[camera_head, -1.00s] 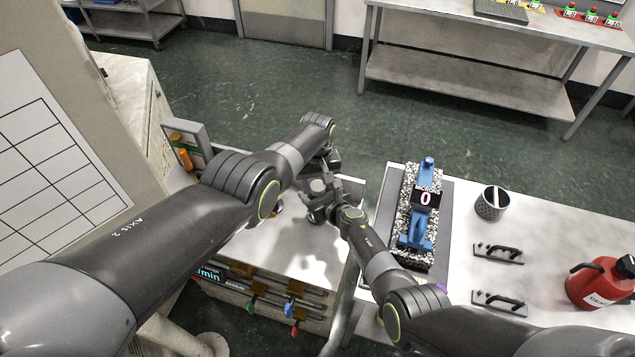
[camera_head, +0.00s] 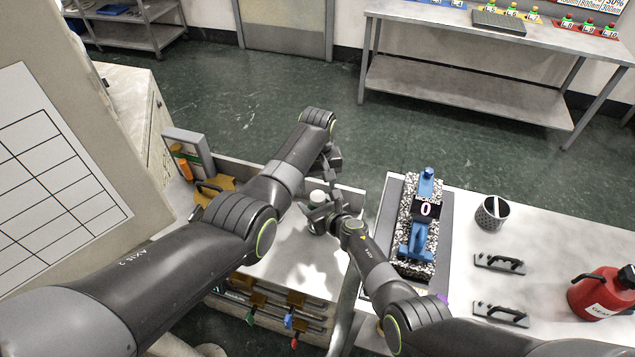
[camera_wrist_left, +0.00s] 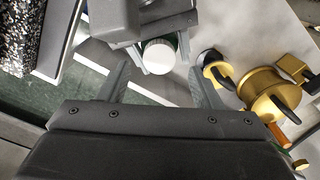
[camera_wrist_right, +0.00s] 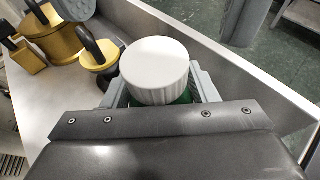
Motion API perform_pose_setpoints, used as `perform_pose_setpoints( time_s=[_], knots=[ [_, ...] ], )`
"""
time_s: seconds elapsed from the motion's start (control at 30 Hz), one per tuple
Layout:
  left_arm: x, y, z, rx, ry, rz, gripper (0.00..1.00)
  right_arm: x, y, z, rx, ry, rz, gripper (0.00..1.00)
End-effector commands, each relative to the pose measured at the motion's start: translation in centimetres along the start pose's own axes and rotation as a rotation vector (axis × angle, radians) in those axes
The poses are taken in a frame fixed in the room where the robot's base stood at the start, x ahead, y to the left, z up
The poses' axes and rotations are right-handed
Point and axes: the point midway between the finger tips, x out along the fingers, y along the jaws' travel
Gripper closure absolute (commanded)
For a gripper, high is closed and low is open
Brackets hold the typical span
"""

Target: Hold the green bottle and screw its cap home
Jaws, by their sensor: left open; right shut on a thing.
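The green bottle (camera_wrist_right: 178,99) shows only as a green strip under its cap in the right wrist view. A white ribbed cap (camera_wrist_right: 154,68) sits on top of it; I cannot tell how tightly. The cap also shows in the head view (camera_head: 317,196) and the left wrist view (camera_wrist_left: 159,56). My right gripper (camera_head: 320,214) is shut on the bottle below the cap, over the white bench. My left gripper (camera_head: 329,166) is open and empty, just beyond the cap. In the left wrist view its fingers point toward the cap from either side, apart from it.
Yellow-brown pieces with dark handles (camera_wrist_left: 260,91) lie on the bench close by. A metal mesh cup (camera_head: 491,213), black handles (camera_head: 499,262) and a red can (camera_head: 603,293) lie further right.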

Motion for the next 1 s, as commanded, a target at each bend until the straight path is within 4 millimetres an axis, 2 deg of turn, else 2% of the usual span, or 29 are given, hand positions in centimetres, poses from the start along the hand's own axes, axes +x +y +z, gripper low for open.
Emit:
perform_pose_setpoints(
  time_s=[0.27, 0.47, 0.77, 1.0],
  knots=[
    [-0.2, 0.0, 0.0, 0.000, -0.001, 0.000, 0.42, 0.0, 0.0, 0.0, 0.000, 0.000, 0.000, 1.00],
    [-0.2, 0.0, 0.0, 0.000, -0.001, 0.000, 0.16, 0.0, 0.0, 0.0, 0.000, 0.000, 0.000, 1.00],
    [-0.3, 0.0, 0.0, 0.000, 0.000, 0.000, 0.16, 0.0, 0.0, 0.0, 0.000, 0.000, 0.000, 1.00],
    [-2.5, 0.1, -0.1, 0.000, 0.002, 0.002, 0.16, 0.0, 0.0, 0.0, 0.000, 0.000, 0.000, 1.00]
  ],
)
